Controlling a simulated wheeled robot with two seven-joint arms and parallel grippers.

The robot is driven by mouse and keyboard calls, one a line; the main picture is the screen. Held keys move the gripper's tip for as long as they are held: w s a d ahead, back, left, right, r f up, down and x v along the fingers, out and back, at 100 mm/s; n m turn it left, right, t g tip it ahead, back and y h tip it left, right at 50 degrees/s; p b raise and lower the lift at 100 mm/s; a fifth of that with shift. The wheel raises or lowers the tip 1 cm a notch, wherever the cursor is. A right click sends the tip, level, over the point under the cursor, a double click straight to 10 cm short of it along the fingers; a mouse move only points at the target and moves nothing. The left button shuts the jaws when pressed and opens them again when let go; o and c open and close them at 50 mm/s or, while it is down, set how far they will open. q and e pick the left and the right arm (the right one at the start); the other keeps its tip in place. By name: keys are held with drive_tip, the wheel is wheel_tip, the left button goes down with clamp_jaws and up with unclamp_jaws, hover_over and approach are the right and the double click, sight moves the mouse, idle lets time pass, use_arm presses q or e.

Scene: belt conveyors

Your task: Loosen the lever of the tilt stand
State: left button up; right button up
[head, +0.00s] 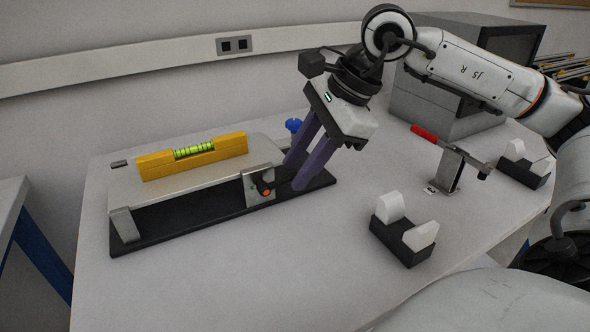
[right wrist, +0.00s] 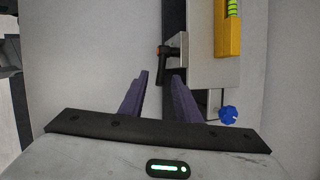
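The tilt stand has a black base (head: 180,235) and a pale plate (head: 205,179). A yellow spirit level (head: 200,155) lies on the plate. The lever (head: 264,187), black with an orange-red end, sits on the metal bracket at the stand's front right; it also shows in the right wrist view (right wrist: 163,60). A blue knob (head: 293,126) is at the right rear, and in the right wrist view (right wrist: 228,115) too. My right gripper (head: 291,175) is open, its purple fingers over the right end of the base, beside the lever and apart from it. My left gripper is out of view.
A black block with white cradles (head: 402,233) stands right of the stand, with a similar one (head: 525,165) farther right. Between them is a metal post with a red-handled tool (head: 447,170). A grey box (head: 440,105) is behind. The table front is clear.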

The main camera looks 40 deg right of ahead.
drive_tip(key=shift+w+a+f, duration=0.15)
drive_tip(key=shift+w+f, duration=0.15)
drive_tip(key=shift+f, duration=0.3)
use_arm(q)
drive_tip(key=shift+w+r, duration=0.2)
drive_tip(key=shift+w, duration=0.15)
use_arm(e)
drive_tip(key=shift+w+f, duration=0.1)
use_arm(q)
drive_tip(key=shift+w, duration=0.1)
